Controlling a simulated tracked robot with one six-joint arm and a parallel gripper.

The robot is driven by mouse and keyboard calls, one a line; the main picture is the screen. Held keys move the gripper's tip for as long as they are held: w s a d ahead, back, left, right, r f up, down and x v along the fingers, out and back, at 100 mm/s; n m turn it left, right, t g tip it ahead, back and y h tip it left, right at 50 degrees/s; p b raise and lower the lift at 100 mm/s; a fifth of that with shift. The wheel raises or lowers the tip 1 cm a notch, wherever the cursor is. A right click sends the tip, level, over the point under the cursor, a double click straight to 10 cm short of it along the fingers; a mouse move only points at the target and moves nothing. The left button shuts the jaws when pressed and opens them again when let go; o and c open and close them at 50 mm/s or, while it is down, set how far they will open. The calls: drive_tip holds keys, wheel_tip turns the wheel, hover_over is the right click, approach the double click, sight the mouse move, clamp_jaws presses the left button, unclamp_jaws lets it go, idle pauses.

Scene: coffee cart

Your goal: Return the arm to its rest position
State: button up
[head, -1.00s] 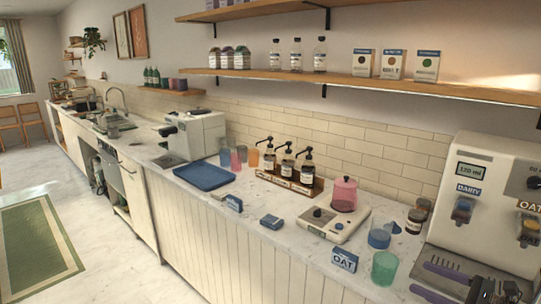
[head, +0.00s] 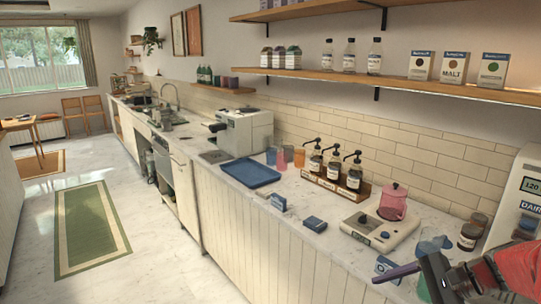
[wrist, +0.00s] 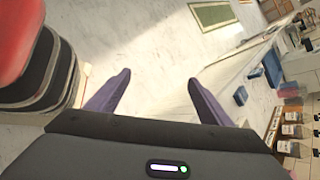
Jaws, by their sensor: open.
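My gripper (wrist: 158,92) shows in the wrist view with its two purple fingers spread wide and nothing between them. Beyond the fingers lie the pale floor and, to the right, the counter seen at a tilt. In the head view my gripper (head: 402,272) is at the lower right, held near the front edge of the counter, with part of my red and grey arm behind it. It partly covers a clear cup and the right end of the counter.
On the counter (head: 240,204) stand a blue tray (head: 250,173), a rack of pump bottles (head: 331,183), a scale (head: 380,230) with a pink pitcher (head: 393,203), small boxes and jars. A white dispenser (head: 515,200) stands at the right. The floor left of the counter is clear around a green rug (head: 90,228).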

drive_tip(key=s+a+r+n+t+h, duration=0.1)
drive_tip(key=s+a+r+n+h, duration=0.3)
drive_tip(key=s+a+n+h, duration=0.4)
drive_tip(key=s+a+n, duration=0.3)
drive_tip(key=s+n, duration=0.3)
drive_tip(key=n, duration=0.2)
drive_tip(key=shift+a+n+h, duration=0.25)
drive_tip(key=shift+n+h, duration=0.05)
